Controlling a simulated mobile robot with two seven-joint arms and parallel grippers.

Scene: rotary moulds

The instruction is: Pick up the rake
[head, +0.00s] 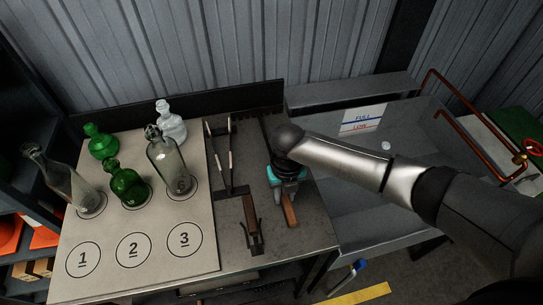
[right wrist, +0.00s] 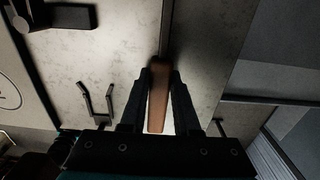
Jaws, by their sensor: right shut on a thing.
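The rake's brown wooden handle (head: 289,209) shows on the grey bench just below my right gripper (head: 286,186). The rest of the rake is largely hidden by my right wrist and forearm. In the right wrist view the wooden handle (right wrist: 157,97) lies between the two dark fingers of my right gripper (right wrist: 159,88), which are shut on it. A thin shaft runs on from the handle toward the top of that view. I cannot tell whether the rake is clear of the bench. My left gripper is not in view.
Left of the gripper lie long-armed tongs (head: 231,155) and a brown-and-dark tool (head: 251,217). A pale board (head: 110,268) with numbered circles bears several glass bottles. A grey water tank (head: 350,190) stands to the right, with copper pipes (head: 480,142) beyond.

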